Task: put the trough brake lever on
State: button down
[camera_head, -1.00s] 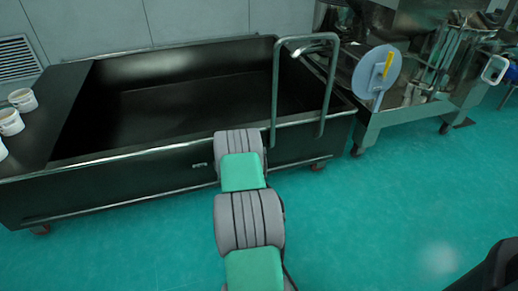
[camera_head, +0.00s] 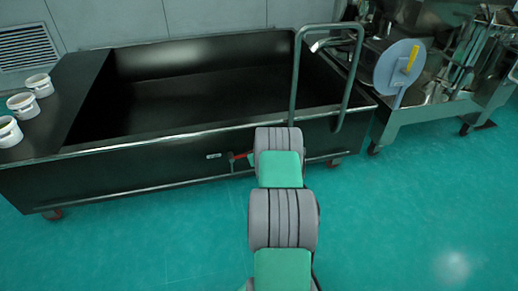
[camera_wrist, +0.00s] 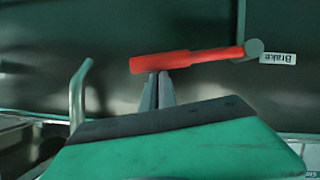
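The red brake lever (camera_head: 241,156) is on the front side of the black trough (camera_head: 120,178), roughly level, partly behind my arm in the head view. In the wrist view, the lever (camera_wrist: 190,60) runs from a grey round pivot (camera_wrist: 254,48) beside a white "Brake" label (camera_wrist: 278,59), which appears upside down. My gripper (camera_wrist: 158,74) has its two fingers close together with nothing between them. The fingertips are at the lever's edge near its free end; I cannot tell whether they touch. My arm hides the gripper in the head view.
A bent metal push handle (camera_head: 296,80) rises at the trough's right end. The steel sieve machine with a round grey disc (camera_head: 399,67) stands to the right. Several white cups (camera_head: 22,103) sit on the trough's left ledge. The green floor in front is clear.

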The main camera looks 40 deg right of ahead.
jog(key=shift+s+f, duration=0.2)
jog(key=shift+f, duration=0.15)
jog(key=s+a+r+p, duration=0.5)
jog(key=s+r, duration=0.1)
jog(key=r, duration=0.2)
jog(key=shift+s+r, duration=0.15)
jog(key=shift+r, duration=0.2)
jog(key=shift+r, duration=0.1)
